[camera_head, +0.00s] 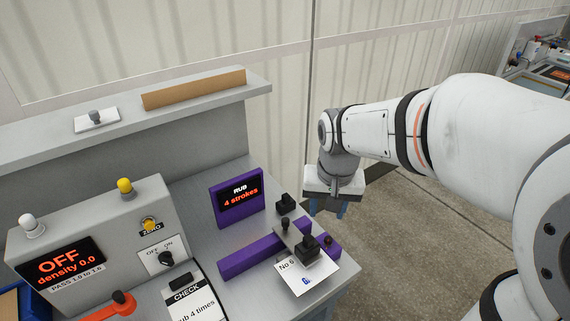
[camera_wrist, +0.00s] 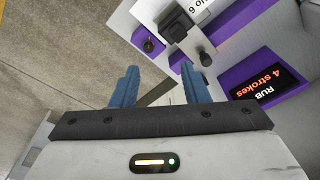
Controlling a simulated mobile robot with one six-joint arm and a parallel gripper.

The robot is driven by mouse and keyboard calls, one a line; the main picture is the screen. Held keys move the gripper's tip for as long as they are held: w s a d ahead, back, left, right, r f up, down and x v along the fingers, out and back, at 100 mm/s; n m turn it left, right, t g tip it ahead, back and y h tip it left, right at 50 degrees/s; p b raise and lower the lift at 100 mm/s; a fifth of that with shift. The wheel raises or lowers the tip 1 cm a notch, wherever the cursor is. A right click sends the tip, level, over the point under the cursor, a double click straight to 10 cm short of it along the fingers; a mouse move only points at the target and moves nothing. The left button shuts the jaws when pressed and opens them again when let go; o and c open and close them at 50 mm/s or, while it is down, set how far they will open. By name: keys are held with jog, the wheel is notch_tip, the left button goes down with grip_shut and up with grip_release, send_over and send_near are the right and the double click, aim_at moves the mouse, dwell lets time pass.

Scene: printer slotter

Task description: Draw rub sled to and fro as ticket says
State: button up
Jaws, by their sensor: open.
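The rub unit's purple screen (camera_head: 237,197) reads "RUB 4 strokes"; it also shows in the wrist view (camera_wrist: 262,78). In front of it runs a purple rail (camera_head: 247,257). A black block-shaped handle (camera_head: 307,248), seemingly the rub sled's, stands by a white card marked "No 6" (camera_head: 318,278). The handle also shows in the wrist view (camera_wrist: 176,24). The ticket (camera_head: 197,304) headed "CHECK" reads "rub 4 times", partly cut off. My gripper (camera_head: 327,209) is open and empty, beyond the bench's right edge and apart from the handle. Its blue fingers show in the wrist view (camera_wrist: 160,68).
A grey console (camera_head: 100,238) at left reads "OFF density 0.0" and "PASS 1.0 to 1.6", with an OFF/ON knob (camera_head: 167,259). A red lever (camera_head: 112,306) lies in front. Another black block (camera_head: 285,203) stands behind the rail. Open floor lies right of the bench.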

jog(key=m+g, duration=0.1)
send_over(285, 219)
jog(key=f, duration=0.3)
jog(key=f+p, duration=0.1)
jog(key=f, duration=0.1)
jog(key=shift+s+d+f, duration=0.1)
jog(key=shift+d+f, duration=0.1)
jog(key=shift+d, duration=0.05)
jog(key=shift+a+f, duration=0.2)
jog(key=shift+f, duration=0.05)
notch_tip(285, 219, down, 8)
jog(key=shift+r+p, duration=0.1)
jog(key=shift+p, duration=0.35)
grip_shut()
